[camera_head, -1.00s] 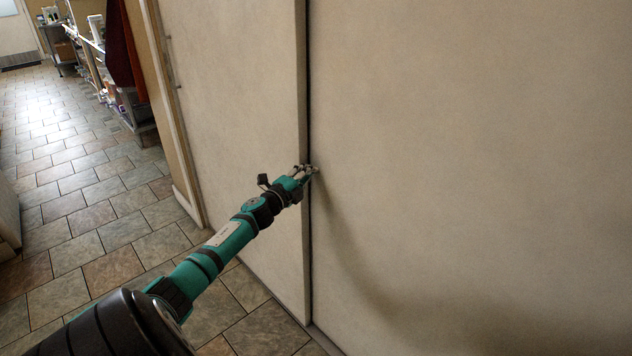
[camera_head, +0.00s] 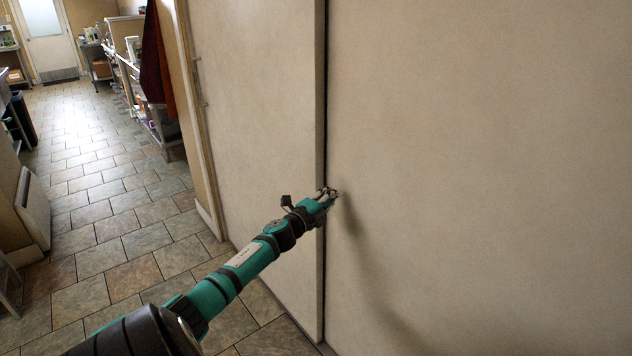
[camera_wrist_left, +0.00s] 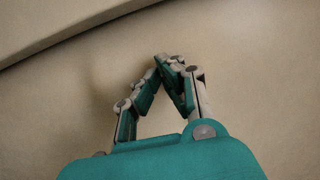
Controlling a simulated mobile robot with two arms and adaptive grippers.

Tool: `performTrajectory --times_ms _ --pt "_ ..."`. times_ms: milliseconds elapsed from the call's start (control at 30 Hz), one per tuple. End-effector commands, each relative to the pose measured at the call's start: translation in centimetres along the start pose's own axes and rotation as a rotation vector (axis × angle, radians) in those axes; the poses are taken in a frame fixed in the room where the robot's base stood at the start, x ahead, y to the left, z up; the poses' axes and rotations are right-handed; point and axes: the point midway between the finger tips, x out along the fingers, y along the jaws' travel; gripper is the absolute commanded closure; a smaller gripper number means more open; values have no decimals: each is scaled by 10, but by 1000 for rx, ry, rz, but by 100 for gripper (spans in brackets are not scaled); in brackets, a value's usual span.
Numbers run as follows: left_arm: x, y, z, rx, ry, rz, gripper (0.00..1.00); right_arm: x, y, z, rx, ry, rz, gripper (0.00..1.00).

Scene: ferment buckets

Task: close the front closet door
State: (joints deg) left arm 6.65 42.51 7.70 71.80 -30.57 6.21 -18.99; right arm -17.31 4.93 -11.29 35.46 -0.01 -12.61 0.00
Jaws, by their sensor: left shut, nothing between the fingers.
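Two flat beige closet door panels fill the middle and right of the head view. The front panel (camera_head: 255,130) on the left overlaps the right panel (camera_head: 480,160), with a dark vertical line along its edge. My left gripper (camera_head: 333,192) is shut and empty, with its fingertips at or very near the right panel, just right of that edge. In the left wrist view the closed fingertips (camera_wrist_left: 168,62) point at a beige panel surface (camera_wrist_left: 245,60), and a dark curved edge line crosses the upper left. Contact cannot be told for certain. My right gripper is out of view.
A tiled floor (camera_head: 110,220) runs clear down a corridor at the left. Shelving (camera_head: 135,85) with goods and a dark red cloth (camera_head: 155,60) stand beyond the closet frame. A white door (camera_head: 45,40) is at the far end.

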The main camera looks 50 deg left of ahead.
Motion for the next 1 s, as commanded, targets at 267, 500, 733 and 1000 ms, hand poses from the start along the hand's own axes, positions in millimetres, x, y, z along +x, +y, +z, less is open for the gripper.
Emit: performTrajectory --times_ms 267,500,733,1000 --pt "-48 2 0 2 1 4 100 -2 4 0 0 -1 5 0" --pt "-80 0 0 1 1 2 100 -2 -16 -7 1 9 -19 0" --pt "-89 -1 0 2 0 0 100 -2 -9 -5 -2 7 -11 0" --pt "-92 20 3 -37 -18 36 100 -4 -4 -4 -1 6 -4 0"
